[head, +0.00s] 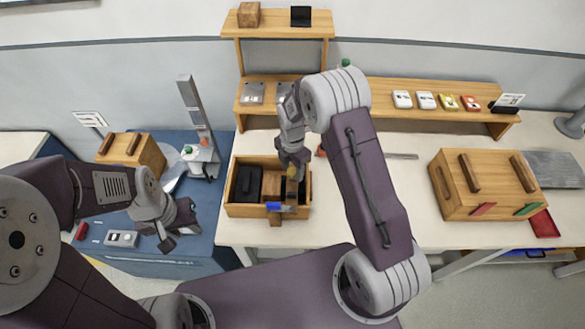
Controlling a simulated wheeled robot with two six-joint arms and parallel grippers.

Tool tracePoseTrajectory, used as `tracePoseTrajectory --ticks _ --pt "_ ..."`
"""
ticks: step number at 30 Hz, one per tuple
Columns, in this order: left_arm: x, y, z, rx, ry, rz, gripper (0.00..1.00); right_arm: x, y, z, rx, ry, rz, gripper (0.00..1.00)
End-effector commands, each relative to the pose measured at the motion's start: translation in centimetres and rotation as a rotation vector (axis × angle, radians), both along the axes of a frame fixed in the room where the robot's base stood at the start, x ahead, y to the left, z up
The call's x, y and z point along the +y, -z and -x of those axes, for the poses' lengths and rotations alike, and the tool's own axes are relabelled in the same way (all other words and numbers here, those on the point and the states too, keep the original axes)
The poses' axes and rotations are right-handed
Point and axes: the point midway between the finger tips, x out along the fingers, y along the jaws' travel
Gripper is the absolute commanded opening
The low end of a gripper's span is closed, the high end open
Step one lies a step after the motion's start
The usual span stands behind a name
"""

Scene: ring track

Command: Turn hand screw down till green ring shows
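I cannot make out a hand screw or a green ring for certain. An upright grey stand (195,115) is at the back of the blue bench, with a small white part with a green top (188,150) at its foot. My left gripper (177,230) is low over the blue bench, in front of the stand and apart from it. Whether its fingers are open is unclear. My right gripper (293,175) reaches down into the right part of an open wooden tray (238,210). A small yellowish thing is at its fingertips; its grip on it is unclear.
A wooden box (130,150) and a grey box (122,239) are on the blue bench (110,262). A lidded wooden crate (480,190) stands right on the pale table (370,205). A shelf (385,85) with small packs runs behind. The table between tray and crate is mostly clear.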

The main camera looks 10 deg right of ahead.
Motion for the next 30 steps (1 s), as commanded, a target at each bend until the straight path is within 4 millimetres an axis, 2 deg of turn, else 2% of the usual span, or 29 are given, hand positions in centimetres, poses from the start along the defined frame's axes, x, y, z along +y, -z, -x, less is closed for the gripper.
tracePoseTrajectory --ticks 1,3,5,17,30 --pt "0.0 0.01 -0.01 0.0 0.0 0.0 0.36 0.0 -0.01 -0.01 0.0 0.0 0.0 0.33" --pt "0.0 0.01 -0.01 0.0 0.0 0.0 0.36 0.01 -0.02 -0.03 -0.001 0.0 0.0 0.14" --pt "0.0 0.01 -0.01 0.0 0.0 0.0 0.36 0.02 -0.03 -0.06 -0.002 0.0 0.0 0.0" --pt "0.0 0.02 -0.01 0.0 0.0 0.0 0.36 -0.01 -0.08 -0.09 -0.002 0.079 0.0 0.0" --pt "0.0 0.11 -0.01 0.0 0.0 0.0 0.36 -0.01 -0.1 -0.11 -0.003 0.456 -0.001 0.0"
